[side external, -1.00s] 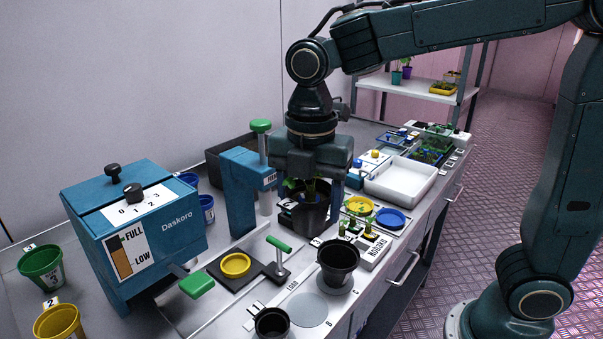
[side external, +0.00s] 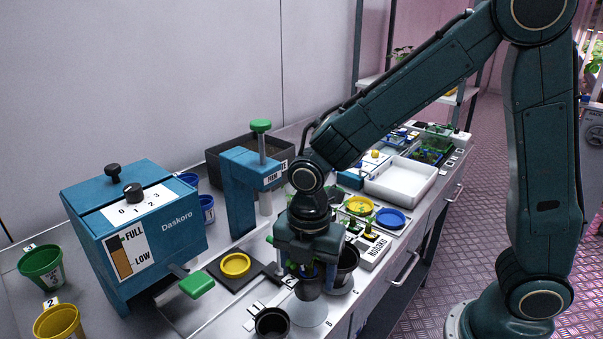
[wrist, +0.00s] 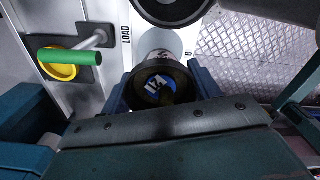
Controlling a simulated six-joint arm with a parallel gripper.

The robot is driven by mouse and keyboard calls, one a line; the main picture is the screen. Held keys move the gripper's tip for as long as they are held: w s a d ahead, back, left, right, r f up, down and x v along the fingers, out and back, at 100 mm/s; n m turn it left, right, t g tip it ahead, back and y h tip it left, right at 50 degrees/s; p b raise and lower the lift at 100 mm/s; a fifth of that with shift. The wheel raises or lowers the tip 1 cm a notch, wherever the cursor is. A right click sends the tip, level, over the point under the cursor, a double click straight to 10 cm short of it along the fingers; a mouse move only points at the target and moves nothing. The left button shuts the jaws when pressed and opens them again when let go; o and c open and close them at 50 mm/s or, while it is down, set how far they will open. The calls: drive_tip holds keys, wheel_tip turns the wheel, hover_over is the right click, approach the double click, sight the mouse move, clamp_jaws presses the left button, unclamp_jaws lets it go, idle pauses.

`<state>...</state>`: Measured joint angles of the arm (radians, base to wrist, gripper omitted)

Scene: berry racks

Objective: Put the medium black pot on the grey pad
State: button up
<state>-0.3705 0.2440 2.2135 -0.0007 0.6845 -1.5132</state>
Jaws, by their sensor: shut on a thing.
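My gripper (side external: 308,265) is shut on a black pot (side external: 307,288), which looks between the other two black pots in size. In the wrist view the pot's dark rim (wrist: 165,84) shows between the fingers, with blue and white shapes inside. Leaves and a white label show around the fingers in the side view. The pot is over or near the round grey pad (side external: 306,315) by the letter B; this pad also shows in the wrist view (wrist: 172,42). I cannot tell whether the pot touches it.
A larger black pot (side external: 347,268) stands close behind right of my gripper, and a smaller one (side external: 272,323) in front left. A green-handled lever (side external: 276,243) and a yellow dish (side external: 235,265) on a dark plate are to the left. The blue press (side external: 238,195) stands behind.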

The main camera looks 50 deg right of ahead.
sight(308, 289)
drive_tip(key=shift+f, duration=2.35)
drive_tip(key=shift+f, duration=0.1)
drive_tip(key=o, duration=1)
drive_tip(key=shift+c, duration=0.2)
wheel_tip(308, 289, up, 12)
drive_tip(key=shift+r, duration=0.1)
